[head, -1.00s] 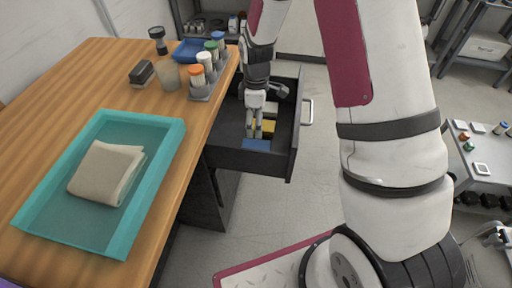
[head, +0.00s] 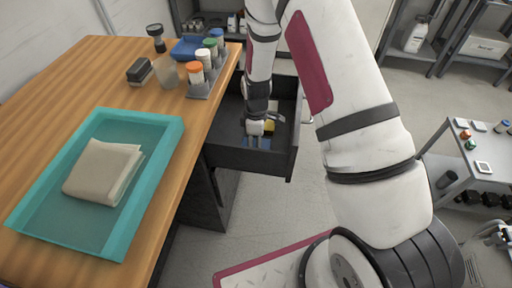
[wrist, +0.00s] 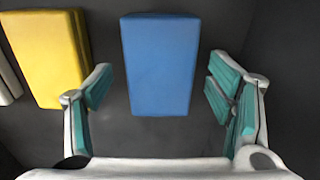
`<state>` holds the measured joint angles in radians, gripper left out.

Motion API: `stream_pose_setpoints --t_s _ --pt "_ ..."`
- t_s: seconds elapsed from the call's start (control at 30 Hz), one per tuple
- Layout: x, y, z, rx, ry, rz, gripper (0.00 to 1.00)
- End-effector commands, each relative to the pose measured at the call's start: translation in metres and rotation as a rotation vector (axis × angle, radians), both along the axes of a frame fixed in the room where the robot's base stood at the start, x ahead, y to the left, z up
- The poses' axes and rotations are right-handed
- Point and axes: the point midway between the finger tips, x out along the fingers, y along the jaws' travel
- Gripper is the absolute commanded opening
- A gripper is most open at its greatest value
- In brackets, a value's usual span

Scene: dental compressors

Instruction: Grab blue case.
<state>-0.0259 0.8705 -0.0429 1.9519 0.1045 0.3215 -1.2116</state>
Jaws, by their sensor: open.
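The blue case (wrist: 160,65) lies on the dark floor of the open drawer in the wrist view. My gripper (wrist: 160,100) is open, with its teal-padded fingers apart to the left and right of the lower part of the case. I see a gap between the case and each finger, and no contact. In the head view my gripper (head: 256,138) reaches down into the drawer (head: 228,156), and a little of the blue case (head: 250,144) shows near the drawer's front. The rest of the case is hidden there by the gripper and drawer wall.
A yellow case (wrist: 48,55) lies just left of the blue one, close to my left finger, with a pale item (wrist: 8,80) beyond it. The wooden desk (head: 60,90) holds a teal tray (head: 165,140) with a folded cloth (head: 100,170).

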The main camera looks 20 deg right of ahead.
Motion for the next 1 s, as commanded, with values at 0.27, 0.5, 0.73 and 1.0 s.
stream_pose_setpoints --t_s 0.27,0.5,0.73,1.0 --pt "0.0 0.0 0.0 0.0 0.0 0.0 0.55" --pt "0.0 0.0 0.0 0.0 0.0 0.0 0.22" --pt "0.0 0.0 0.004 0.0 -0.001 0.001 0.22" --pt "0.001 0.0 0.047 0.0 -0.004 0.001 0.22"
